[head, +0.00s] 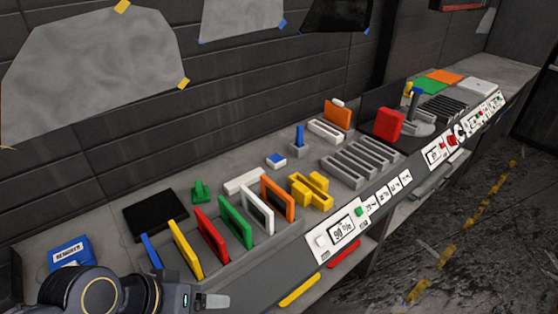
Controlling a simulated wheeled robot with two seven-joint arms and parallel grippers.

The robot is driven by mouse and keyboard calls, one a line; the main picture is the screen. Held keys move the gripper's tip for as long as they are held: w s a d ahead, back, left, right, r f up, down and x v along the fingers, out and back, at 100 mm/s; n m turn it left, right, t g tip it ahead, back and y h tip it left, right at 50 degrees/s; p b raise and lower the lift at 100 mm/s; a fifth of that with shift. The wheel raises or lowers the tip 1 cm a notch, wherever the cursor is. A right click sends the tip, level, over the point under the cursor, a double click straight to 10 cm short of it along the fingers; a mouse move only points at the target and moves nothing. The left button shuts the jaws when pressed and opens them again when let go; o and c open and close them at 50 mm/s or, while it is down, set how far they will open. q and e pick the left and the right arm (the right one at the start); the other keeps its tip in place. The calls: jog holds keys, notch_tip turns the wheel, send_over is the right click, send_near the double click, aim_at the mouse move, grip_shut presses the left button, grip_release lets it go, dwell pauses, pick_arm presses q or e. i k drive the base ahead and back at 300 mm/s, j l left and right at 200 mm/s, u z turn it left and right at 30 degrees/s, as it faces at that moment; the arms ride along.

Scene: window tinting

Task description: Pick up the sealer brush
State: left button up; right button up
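No object is readably labelled as the sealer brush, so I cannot tell for sure which it is. A small upright blue-handled piece (300,134) stands in a small grey holder at mid bench. Another upright blue piece (414,100) stands farther back at the right, close to a yellow piece (408,88). My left gripper (215,300) is low at the bottom left, in front of the bench's near end and apart from both blue pieces. Only part of its fingers shows, so its opening is unclear. My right gripper is out of view.
A grey rack (217,264) holds several coloured framed panels upright near my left gripper. A blue labelled box (70,252), a black pad (155,216) and yellow blocks (312,190) lie around it. A slotted grey tray (361,164) and red block (389,124) stand farther right.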

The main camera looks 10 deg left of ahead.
aim_at(299, 128)
jog(key=i+l+u, duration=0.1)
jog(key=i+l, duration=0.15)
jog(key=i+l+u, duration=0.1)
jog(key=i+l, duration=0.4)
jog(key=l, duration=0.2)
jog(key=i+l+u, duration=0.25)
jog(key=i+l, duration=0.2)
jog(key=l, duration=0.2)
jog(key=i+l+u, duration=0.1)
jog(key=l, duration=0.3)
jog(key=i+l+u, duration=0.1)
jog(key=i+l, duration=0.2)
jog(key=i+l+u, duration=0.1)
jog(key=l, duration=0.4)
jog(key=i+l, duration=0.1)
jog(key=i, duration=0.15)
